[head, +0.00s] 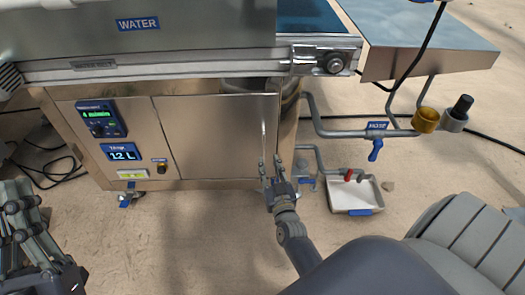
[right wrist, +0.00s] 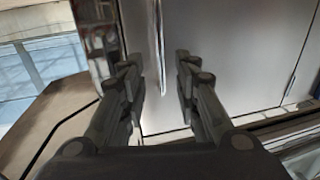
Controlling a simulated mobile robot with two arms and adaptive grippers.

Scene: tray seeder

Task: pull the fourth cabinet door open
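The metal cabinet door (head: 210,135) is the plain panel right of the control panel in the head view, and it looks shut. A thin upright handle (head: 264,135) is near its right edge. My right gripper (head: 271,163) is at the lower part of this handle, fingers pointing at the door. In the right wrist view the handle (right wrist: 160,45) shows between and beyond the spread fingers (right wrist: 158,75), with a gap on both sides. Whether the fingertips reach around the bar is hard to tell. My left gripper (head: 28,225) is at the left edge, fingers apart and empty, away from the cabinet.
The control panel (head: 101,119) with displays is left of the door. A grey pipe (head: 345,132) with a blue valve handle (head: 376,150) runs right of the cabinet. A white tray (head: 352,197) lies on the sandy ground there. The ground before the cabinet (head: 180,235) is clear.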

